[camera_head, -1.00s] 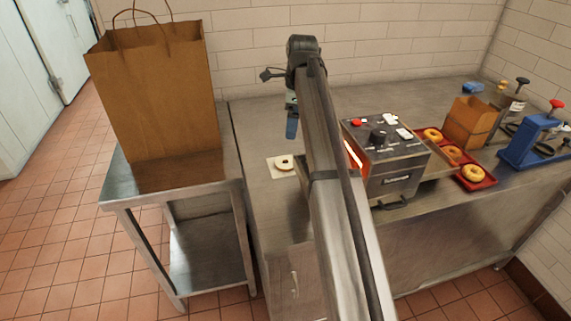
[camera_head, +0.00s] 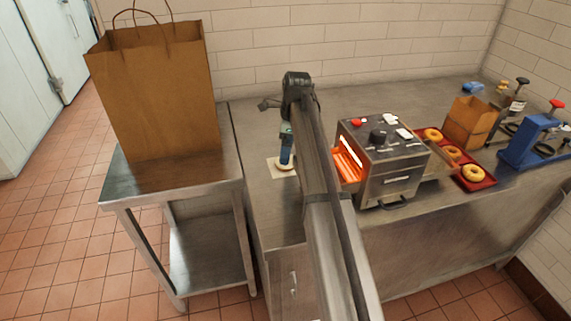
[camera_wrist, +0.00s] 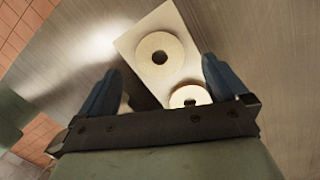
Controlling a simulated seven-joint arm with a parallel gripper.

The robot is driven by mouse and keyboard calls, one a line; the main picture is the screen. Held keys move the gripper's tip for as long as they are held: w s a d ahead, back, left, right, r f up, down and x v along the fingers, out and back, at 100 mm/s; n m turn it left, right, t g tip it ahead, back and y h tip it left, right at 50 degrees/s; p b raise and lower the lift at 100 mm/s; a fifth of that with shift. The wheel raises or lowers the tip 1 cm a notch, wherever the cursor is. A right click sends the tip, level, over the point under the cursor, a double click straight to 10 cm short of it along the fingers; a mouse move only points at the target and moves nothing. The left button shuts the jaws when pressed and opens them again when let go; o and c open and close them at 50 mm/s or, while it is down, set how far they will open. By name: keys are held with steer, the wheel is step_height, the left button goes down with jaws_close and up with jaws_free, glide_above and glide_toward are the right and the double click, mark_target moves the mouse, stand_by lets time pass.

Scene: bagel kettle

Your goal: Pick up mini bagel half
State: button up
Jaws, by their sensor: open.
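In the wrist view a pale mini bagel half (camera_wrist: 160,55) with a dark centre hole lies on a white square sheet (camera_wrist: 128,43). A second bagel half (camera_wrist: 190,95), with a pale face and reddish-brown rim, lies nearer my gripper and is partly hidden by its crossbar. My gripper (camera_wrist: 163,78) is open, its blue fingers apart, with nothing held between them. In the head view my gripper (camera_head: 286,160) points down over the white sheet (camera_head: 273,172) and hides much of the bagel there. The gap between fingertips and bagel cannot be told.
A toaster (camera_head: 385,165) with a glowing orange opening stands right of my arm. A red tray (camera_head: 482,186) with whole bagels, a cardboard box (camera_head: 470,122) and a blue device (camera_head: 535,140) stand farther right. A tall paper bag (camera_head: 155,90) stands on the left side table.

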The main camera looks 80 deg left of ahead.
steer(key=shift+s+f, duration=0.15)
steer(key=shift+f, duration=2.15)
steer(key=c, duration=1.1)
steer(key=shift+o, duration=0.2)
steer(key=shift+r, duration=0.1)
step_height(320, 180, up, 10)
steer(key=w+d+r, duration=0.1)
steer(key=w+d, duration=0.1)
steer(key=d, duration=0.2)
steer(key=w+d+r, duration=0.1)
steer(key=d, duration=0.4)
steer(key=w+d+r, duration=0.2)
steer(key=d, duration=0.3)
steer(key=shift+w+r, duration=0.1)
steer(key=shift+w, duration=0.3)
